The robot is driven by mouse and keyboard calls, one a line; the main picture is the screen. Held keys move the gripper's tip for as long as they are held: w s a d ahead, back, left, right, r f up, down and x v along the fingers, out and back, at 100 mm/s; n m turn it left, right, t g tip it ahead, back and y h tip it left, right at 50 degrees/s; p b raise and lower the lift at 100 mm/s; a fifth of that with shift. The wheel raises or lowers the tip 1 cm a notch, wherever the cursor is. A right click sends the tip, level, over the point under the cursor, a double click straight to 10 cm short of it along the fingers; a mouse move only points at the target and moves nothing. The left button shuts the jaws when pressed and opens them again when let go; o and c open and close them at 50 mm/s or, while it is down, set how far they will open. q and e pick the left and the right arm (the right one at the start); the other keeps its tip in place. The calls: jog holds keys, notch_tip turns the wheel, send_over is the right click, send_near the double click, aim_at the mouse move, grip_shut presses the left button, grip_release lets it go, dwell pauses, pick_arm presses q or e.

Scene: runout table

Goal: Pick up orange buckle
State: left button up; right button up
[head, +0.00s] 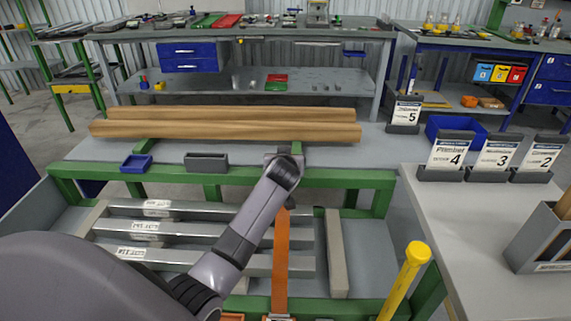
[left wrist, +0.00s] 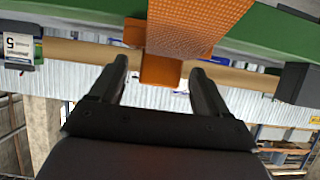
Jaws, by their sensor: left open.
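An orange strap (head: 281,262) runs down over the steel bars in the head view. In the left wrist view, a wide textured orange strap (left wrist: 190,22) lies near the green rail. A smaller smooth orange piece, which looks like the orange buckle (left wrist: 160,72), appears between and just beyond my fingertips. My left gripper (left wrist: 158,68) is open with nothing clamped in it; a gap shows on both sides of the orange piece. In the head view my left wrist hides the upper end of the strap and most of the gripper. My right gripper is not in view.
Long wooden beams (head: 230,122) lie behind the green rail (head: 345,178). A blue bin (head: 136,164) and a grey bin (head: 207,161) sit on it. Steel bars (head: 190,231) lie below. A yellow post (head: 405,280) stands right, beside a grey table (head: 470,235) with numbered signs.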

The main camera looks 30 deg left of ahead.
pick_arm(q)
jog(key=c, duration=1.2)
jog(key=shift+r, duration=0.1)
jog(key=shift+c, duration=0.2)
